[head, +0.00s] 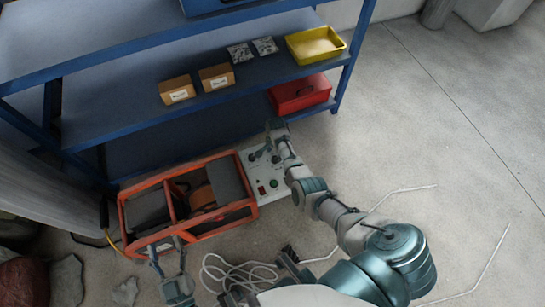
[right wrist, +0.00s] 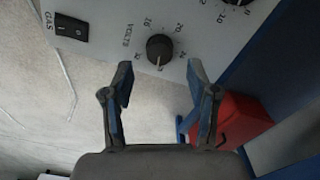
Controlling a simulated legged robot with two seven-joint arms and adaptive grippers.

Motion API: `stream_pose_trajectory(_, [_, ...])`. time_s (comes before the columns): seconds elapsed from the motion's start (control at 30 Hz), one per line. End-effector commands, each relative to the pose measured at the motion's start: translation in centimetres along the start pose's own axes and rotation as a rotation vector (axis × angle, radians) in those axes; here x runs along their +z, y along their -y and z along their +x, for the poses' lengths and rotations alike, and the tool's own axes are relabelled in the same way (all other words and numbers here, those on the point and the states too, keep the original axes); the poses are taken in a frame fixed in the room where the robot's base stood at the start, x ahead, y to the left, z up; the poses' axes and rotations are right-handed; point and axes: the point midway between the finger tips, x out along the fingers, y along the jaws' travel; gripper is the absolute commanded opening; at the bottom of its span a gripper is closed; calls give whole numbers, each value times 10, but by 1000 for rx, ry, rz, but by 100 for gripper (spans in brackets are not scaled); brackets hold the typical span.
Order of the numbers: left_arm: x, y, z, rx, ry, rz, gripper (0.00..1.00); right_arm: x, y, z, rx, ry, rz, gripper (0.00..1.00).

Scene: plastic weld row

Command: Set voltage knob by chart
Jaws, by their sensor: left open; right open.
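The voltage knob (right wrist: 160,48) is a round dark knob on a pale panel marked VOLTS in the right wrist view. Its light pointer line points down in the picture, towards my gripper. Numbers ring it, some hard to read. My right gripper (right wrist: 160,66) is open, its fingers on either side just below the knob, with no clear contact. In the head view the panel (head: 266,196) is on the end of an orange-framed machine (head: 186,203), and my right gripper (head: 276,130) is over its far end. My left gripper (head: 165,246) is open at the frame's near edge. I see no chart.
A GAS rocker switch (right wrist: 70,28) and another knob (right wrist: 236,2) share the panel. A blue shelf (head: 130,115) stands behind, with cartons (head: 216,77), a yellow tray (head: 316,45) and a red box (head: 300,93). A pale cable (head: 240,274) lies on the floor.

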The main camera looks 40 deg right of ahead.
Motion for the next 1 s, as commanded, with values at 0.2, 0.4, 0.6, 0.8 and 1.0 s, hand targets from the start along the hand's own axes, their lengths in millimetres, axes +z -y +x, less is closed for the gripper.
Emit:
stream_pose_trajectory(0.2, [-28, -4, -5, 9, -247, -17, 59, 0, -2, 32, 4, 1, 1, 59])
stream_pose_trajectory(0.4, [-49, -7, -13, 13, -396, -27, 59, 0, -1, 44, 1, 0, 1, 59])
stream_pose_trajectory(0.6, [-57, -7, -16, 14, -445, -31, 59, 0, 0, 47, -1, 0, 1, 59])
stream_pose_trajectory(0.8, [-57, -7, -16, 14, -447, -30, 59, 0, 0, 46, -1, 0, 1, 59])
stream_pose_trajectory(1.0, [-56, -7, -14, 14, -443, -31, 59, 0, 0, 46, -1, 0, 0, 9])
